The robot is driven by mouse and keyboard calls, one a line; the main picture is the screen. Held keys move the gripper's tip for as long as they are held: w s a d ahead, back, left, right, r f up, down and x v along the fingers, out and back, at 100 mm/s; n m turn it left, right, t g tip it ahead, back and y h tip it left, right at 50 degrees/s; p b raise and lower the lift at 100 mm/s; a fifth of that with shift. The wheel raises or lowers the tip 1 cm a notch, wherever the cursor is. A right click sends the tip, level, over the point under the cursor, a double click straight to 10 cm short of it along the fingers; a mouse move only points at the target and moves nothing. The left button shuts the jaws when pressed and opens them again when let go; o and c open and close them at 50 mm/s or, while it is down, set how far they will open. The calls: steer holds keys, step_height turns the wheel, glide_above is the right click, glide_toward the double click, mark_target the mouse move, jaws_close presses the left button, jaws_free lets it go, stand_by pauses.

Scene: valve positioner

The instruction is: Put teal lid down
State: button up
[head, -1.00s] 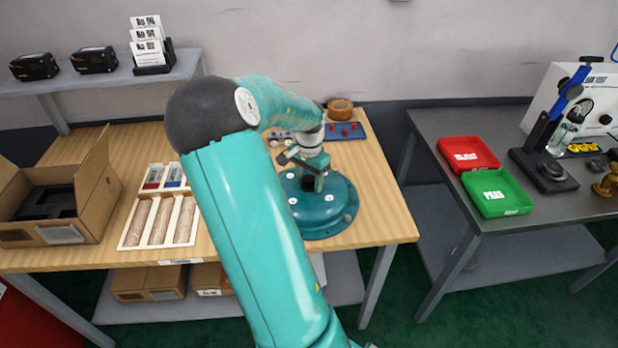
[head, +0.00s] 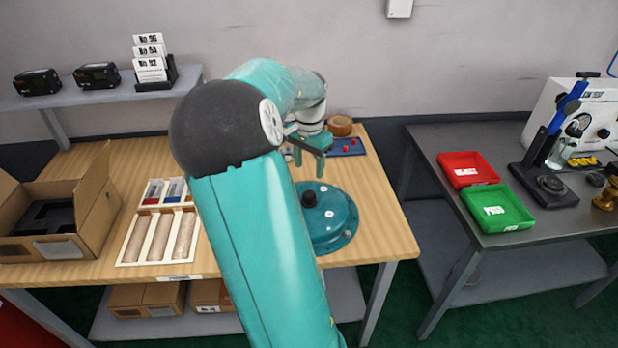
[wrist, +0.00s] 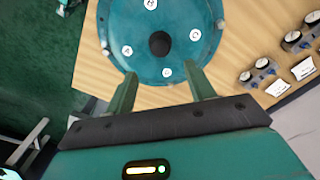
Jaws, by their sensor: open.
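The teal lid (head: 335,222) is round with a dark knob (head: 309,199) and small white round labels. It rests on the wooden table, right of my arm, which hides its left part in the head view. In the wrist view the lid (wrist: 183,64) shows its knob and several lettered labels, beyond the fingertips. My gripper (head: 311,162) is open and empty above the lid's far side, apart from the knob. In the wrist view my gripper (wrist: 163,84) has its two fingers spread, with the knob beyond them. I cannot tell what lies under the lid.
A blue tray (head: 346,147) with red parts and a brown round piece (head: 339,126) sit at the table's back. Gauges (wrist: 262,70) stand nearby. An open cardboard box (head: 95,205) and a cream parts tray (head: 150,262) stand left. The table right of the lid is clear.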

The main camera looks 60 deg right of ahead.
steer(key=shift+r, duration=0.5)
steer(key=shift+a, duration=0.1)
